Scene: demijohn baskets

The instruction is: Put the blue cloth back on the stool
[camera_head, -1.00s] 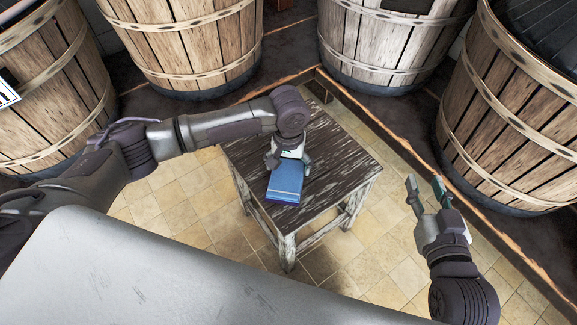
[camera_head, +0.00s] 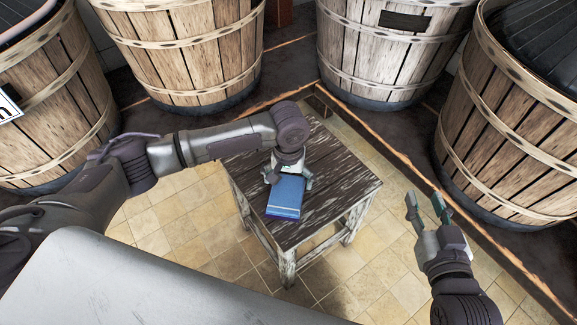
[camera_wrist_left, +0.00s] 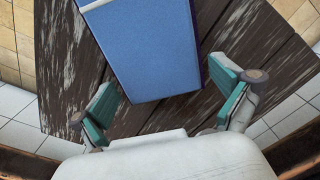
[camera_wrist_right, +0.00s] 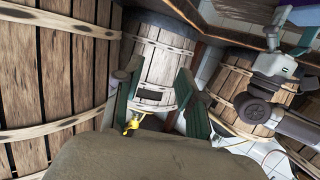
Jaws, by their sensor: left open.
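The blue cloth (camera_head: 285,197) lies folded flat on the dark, worn wooden stool (camera_head: 335,190). In the left wrist view the cloth (camera_wrist_left: 155,45) rests on the stool's planks (camera_wrist_left: 65,60), its near end close to the fingers. My left gripper (camera_head: 288,179) is above the stool at the cloth's far end, its fingers spread to either side; it also shows open in the left wrist view (camera_wrist_left: 165,105). My right gripper (camera_head: 427,207) is open and empty, to the right of the stool; it also shows in the right wrist view (camera_wrist_right: 160,90).
Large wooden barrels stand around the stool, one at back left (camera_head: 185,50), one at back right (camera_head: 385,50), and one at right (camera_head: 510,130). A low wooden edge (camera_head: 400,160) runs between the tiled floor (camera_head: 190,225) and the right barrels.

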